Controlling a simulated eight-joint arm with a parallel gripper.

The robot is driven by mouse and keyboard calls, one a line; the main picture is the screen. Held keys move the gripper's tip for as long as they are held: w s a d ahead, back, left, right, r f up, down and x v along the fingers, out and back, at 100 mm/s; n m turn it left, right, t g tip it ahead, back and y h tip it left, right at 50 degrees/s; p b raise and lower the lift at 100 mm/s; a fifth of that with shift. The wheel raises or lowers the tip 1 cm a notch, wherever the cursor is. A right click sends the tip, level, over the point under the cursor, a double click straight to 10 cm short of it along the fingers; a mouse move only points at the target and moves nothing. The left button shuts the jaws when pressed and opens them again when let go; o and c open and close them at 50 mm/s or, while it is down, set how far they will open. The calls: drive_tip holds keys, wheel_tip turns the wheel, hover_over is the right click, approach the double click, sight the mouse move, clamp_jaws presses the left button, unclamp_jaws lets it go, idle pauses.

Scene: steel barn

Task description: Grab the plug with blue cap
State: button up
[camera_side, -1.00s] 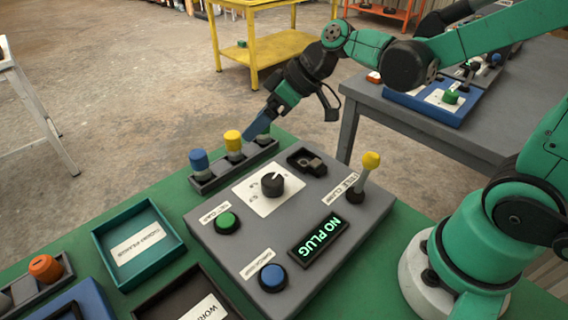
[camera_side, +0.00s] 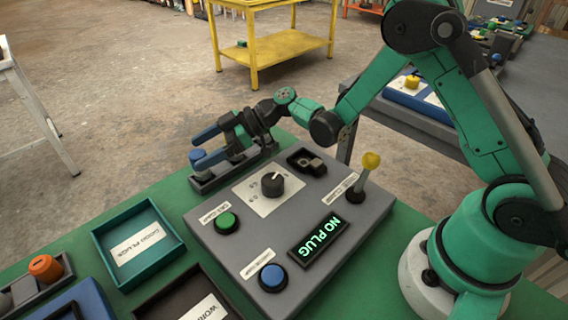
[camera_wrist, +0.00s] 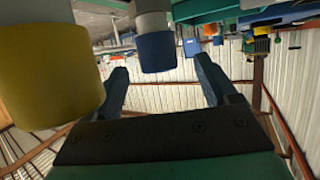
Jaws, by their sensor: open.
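The plug with the blue cap (camera_side: 196,156) stands upright in the dark rack at the far edge of the green table. In the wrist view its blue cap (camera_wrist: 157,52) shows between and just beyond my fingertips. My gripper (camera_side: 203,149) is open, with its fingers reaching left on either side of this plug. It also shows in the wrist view (camera_wrist: 162,68) with a gap between the fingers. I cannot tell whether either finger touches the cap. The plug with the yellow cap (camera_wrist: 48,75) is close on the left in the wrist view; in the side view my gripper hides it.
The grey panel (camera_side: 330,195) beside the rack carries a black knob (camera_side: 272,184), a yellow-tipped lever (camera_side: 364,175) and a "NO PLUG" display (camera_side: 319,240). A teal tray (camera_side: 172,262) lies nearer the camera. An orange-capped plug (camera_side: 45,268) stands at left.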

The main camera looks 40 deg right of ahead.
drive_tip(key=shift+w+a+f, duration=0.15)
drive_tip(key=shift+a, duration=0.2)
clamp_jaws()
